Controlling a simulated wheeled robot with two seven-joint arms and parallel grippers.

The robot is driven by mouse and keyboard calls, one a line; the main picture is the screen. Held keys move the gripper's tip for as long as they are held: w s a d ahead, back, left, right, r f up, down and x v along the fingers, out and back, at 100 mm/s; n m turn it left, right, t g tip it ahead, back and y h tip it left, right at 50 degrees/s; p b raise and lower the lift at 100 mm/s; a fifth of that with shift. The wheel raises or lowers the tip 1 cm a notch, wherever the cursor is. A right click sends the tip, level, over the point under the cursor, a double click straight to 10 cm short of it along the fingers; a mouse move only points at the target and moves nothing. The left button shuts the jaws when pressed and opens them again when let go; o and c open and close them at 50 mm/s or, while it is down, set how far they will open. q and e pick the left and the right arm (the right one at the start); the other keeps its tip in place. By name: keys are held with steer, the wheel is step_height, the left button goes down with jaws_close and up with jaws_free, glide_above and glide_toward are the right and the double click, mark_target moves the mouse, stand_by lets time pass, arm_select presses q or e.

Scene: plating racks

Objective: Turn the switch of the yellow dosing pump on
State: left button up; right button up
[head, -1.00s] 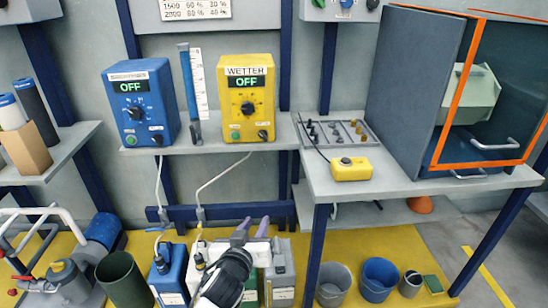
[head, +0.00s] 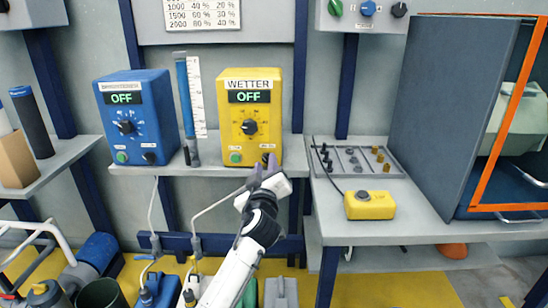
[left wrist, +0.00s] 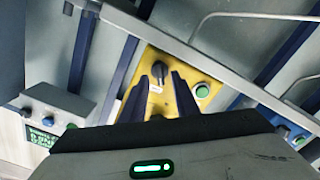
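The yellow dosing pump (head: 232,112), labelled WETTER, stands on the wall shelf with its display reading OFF. It has a large centre dial (head: 249,127), a green button (head: 236,158) and a small black switch (head: 266,157) at lower right. My left gripper (head: 263,170) is just in front of the pump's lower right corner and partly covers the switch. In the left wrist view, my left gripper (left wrist: 158,80) is open, its two dark fingers apart. The switch (left wrist: 161,68) shows between and beyond the fingertips; contact cannot be told. My right gripper is not in view.
A blue pump (head: 136,118), also reading OFF, stands left on the same shelf, with a sight tube (head: 187,110) between the pumps. A side table (head: 410,220) holds a rack (head: 355,160) and a yellow box (head: 370,205). Canisters stand below.

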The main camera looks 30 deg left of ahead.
arm_select(q)
steer(key=shift+x, duration=0.85)
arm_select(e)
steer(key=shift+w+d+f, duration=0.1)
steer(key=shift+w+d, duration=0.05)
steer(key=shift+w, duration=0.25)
arm_select(q)
jaws_close()
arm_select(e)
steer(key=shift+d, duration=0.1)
